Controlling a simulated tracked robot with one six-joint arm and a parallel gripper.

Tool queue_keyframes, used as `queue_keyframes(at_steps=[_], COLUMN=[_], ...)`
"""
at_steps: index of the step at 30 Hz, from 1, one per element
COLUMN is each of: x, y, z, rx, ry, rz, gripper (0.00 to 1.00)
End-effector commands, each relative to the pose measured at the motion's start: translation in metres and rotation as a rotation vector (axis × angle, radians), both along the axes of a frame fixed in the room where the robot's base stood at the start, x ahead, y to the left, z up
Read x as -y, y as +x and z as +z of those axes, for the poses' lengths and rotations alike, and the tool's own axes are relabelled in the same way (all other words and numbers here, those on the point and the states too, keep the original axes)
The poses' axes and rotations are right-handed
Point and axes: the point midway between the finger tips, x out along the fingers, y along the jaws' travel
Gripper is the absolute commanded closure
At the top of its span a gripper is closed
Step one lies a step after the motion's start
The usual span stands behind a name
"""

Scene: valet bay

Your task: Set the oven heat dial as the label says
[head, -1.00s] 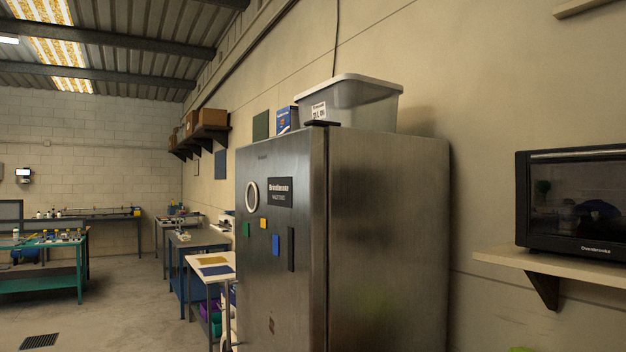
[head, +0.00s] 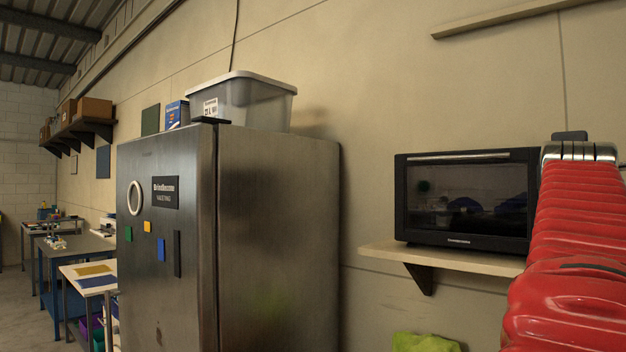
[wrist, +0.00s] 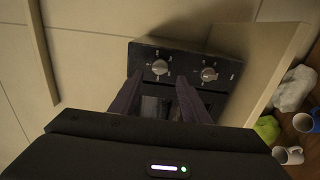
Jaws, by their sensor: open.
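The black oven (head: 463,205) stands on a wall shelf in the head view, its right end hidden behind my red arm. In the wrist view the oven front (wrist: 186,58) shows two silver dials, one on the left (wrist: 160,67) and one on the right (wrist: 209,74), each ringed by small pale marks too small to read. My gripper (wrist: 158,84) is open and empty, its dark fingers pointing at the oven front around and below the left dial. I cannot tell whether they touch it. I cannot make out a label giving a heat setting.
The wooden shelf (head: 440,258) juts out under the oven. A steel fridge (head: 270,230) with a clear bin (head: 245,100) on top stands to the left. A green cloth (wrist: 267,128), a white bundle (wrist: 295,88) and mugs (wrist: 288,155) lie at the right of the wrist view.

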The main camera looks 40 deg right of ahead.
Motion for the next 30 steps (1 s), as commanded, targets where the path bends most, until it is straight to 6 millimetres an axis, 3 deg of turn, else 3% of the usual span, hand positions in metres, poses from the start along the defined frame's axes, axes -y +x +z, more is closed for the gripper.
queue_keyframes(at_steps=[12,25,30], x=[0.041,0.046,0.046], y=[-0.002,-0.002,-0.002], z=[0.0,0.0,0.0], rx=[0.0,0.0,0.0], ry=[0.001,0.0,0.0], rz=[-0.01,-0.01,-0.01], gripper=[0.57,0.58,0.7])
